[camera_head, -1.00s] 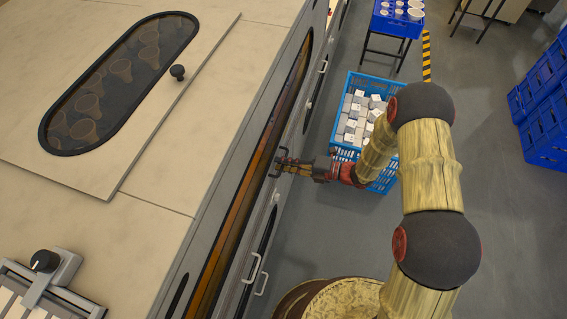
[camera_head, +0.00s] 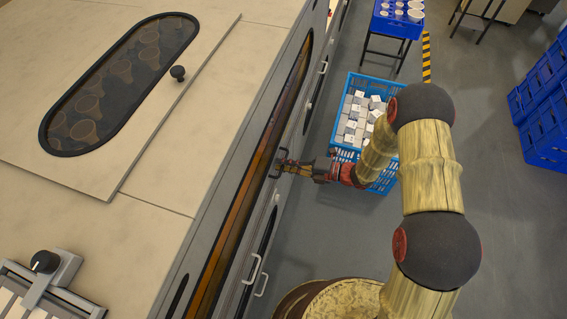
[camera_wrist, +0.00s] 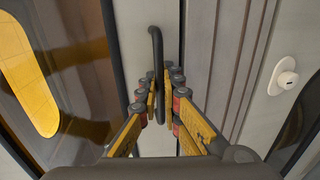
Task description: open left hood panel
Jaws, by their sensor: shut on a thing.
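In the head view, the hood panel (camera_head: 224,202) is the grey sloping front of the machine, with a long dark window (camera_head: 250,180) showing orange-brown inside. A dark bar handle (camera_head: 275,164) stands on its front edge. My gripper (camera_head: 281,166) reaches in from the right and is shut on this handle. In the wrist view, the handle (camera_wrist: 156,48) runs upright between the yellow fingers of my gripper (camera_wrist: 160,98). I cannot tell from these views whether the panel stands slightly ajar.
Pale handles (camera_head: 254,270) sit on the lower front, close below my gripper. A blue crate (camera_head: 338,154) of pale boxes stands behind my forearm. A round tan-topped drum (camera_head: 335,300) is at the bottom.

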